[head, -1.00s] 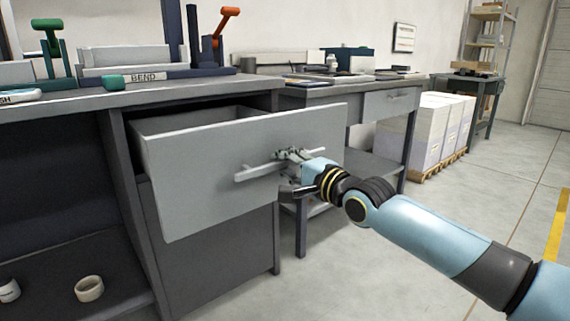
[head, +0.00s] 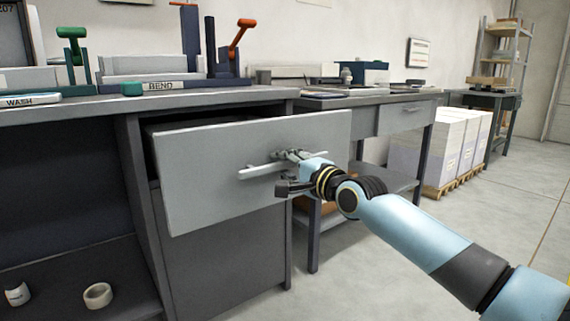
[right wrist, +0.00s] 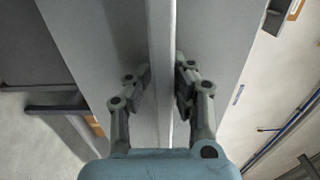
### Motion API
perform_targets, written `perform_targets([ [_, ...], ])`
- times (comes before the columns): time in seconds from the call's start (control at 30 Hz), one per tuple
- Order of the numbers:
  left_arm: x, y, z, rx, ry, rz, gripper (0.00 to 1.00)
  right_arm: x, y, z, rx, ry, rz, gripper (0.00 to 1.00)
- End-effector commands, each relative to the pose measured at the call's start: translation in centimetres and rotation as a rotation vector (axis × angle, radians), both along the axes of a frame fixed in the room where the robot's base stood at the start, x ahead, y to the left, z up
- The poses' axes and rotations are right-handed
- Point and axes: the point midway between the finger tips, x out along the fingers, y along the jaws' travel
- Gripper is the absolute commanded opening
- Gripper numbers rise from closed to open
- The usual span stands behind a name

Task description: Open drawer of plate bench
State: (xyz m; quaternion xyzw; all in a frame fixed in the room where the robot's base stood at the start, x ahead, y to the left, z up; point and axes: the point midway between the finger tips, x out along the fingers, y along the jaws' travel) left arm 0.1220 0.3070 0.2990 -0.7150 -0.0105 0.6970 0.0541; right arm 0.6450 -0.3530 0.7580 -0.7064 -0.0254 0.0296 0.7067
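The plate bench (head: 70,110) is a dark grey bench with signs reading WASH and BEND on its top. Its light grey drawer (head: 205,190) stands partly open, with a narrow dark gap above the front. A pale bar handle (head: 258,172) crosses the drawer front. My right gripper (head: 290,157) is at the right part of this handle. In the right wrist view, its fingers (right wrist: 162,85) sit on either side of the handle bar (right wrist: 160,130) and close in on it. The drawer's inside is mostly hidden. My left gripper is not in view.
A second bench (head: 375,100) with a closed drawer stands to the right. White stacks (head: 440,150) sit on a pallet beyond it. A white ring (head: 98,295) lies on the low shelf at left. Floor is clear at right.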

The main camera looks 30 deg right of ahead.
Motion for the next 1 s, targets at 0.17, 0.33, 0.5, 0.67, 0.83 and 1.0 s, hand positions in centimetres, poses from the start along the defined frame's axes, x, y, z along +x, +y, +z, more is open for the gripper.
perform_targets([
  [0.17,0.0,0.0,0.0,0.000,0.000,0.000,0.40,0.0,0.0,0.2,0.000,-0.003,0.000,0.40],
  [0.33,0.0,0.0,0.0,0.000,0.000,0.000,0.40,0.0,0.0,0.2,0.000,-0.005,0.000,0.40],
  [0.5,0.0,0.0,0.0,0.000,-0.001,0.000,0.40,-0.6,-0.1,0.2,-0.003,-0.004,0.000,0.40],
  [0.67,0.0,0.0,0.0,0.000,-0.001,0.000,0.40,-2.9,-0.2,0.2,-0.006,-0.003,0.002,0.40],
  [0.83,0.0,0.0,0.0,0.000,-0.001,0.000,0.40,-5.2,-0.3,0.1,-0.006,-0.002,0.003,0.40],
  [1.0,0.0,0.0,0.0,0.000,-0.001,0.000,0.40,-6.6,-0.5,0.1,-0.005,-0.002,0.000,0.40],
])
